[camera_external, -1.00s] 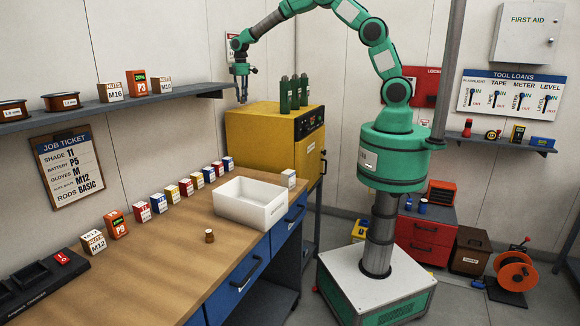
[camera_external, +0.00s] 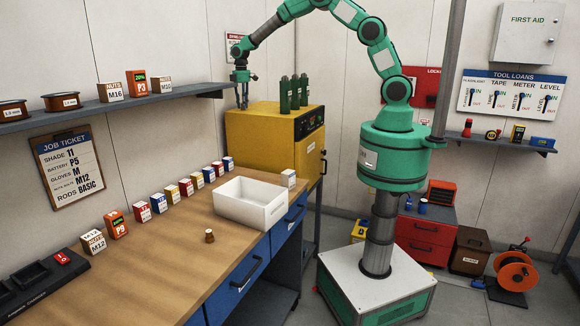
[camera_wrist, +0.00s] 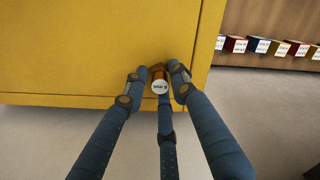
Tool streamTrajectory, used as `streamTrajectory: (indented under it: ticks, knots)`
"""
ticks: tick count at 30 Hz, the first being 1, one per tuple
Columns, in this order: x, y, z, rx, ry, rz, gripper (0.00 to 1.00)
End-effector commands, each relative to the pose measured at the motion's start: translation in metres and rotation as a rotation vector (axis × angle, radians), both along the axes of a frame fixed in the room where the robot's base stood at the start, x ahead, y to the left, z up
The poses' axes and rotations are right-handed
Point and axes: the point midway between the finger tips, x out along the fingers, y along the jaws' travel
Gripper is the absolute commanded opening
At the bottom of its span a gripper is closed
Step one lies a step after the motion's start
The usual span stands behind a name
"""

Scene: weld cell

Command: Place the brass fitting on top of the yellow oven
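The brass fitting (camera_wrist: 159,76) is a small orange-brown piece with a white, printed end, seen between my fingertips in the wrist view. My gripper (camera_wrist: 159,78) has dark blue fingers closed around it. In the external view my gripper (camera_external: 242,106) points down at the back left part of the yellow oven's top (camera_external: 262,113); the fitting is too small to make out there. The oven top also fills the upper left of the wrist view (camera_wrist: 80,45), with the fitting near its edge. I cannot tell whether the fitting touches the top.
Several green bottles (camera_external: 294,92) stand on the oven right of my gripper. A wall shelf (camera_external: 190,92) ends close to my gripper's left. A white bin (camera_external: 250,205), a row of small boxes (camera_external: 186,188) and a small brown cylinder (camera_external: 209,236) are on the bench.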

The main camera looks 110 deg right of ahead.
Motion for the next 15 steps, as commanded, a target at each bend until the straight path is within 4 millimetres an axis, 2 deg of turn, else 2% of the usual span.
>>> streamTrajectory:
  ticks: [2, 15]
  knots:
    - [-0.0001, 0.0001, -0.0001, 0.0, 0.0, 0.0, 0.43]
    - [0.0002, -0.0002, 0.005, -0.001, -0.001, 0.0, 0.43]
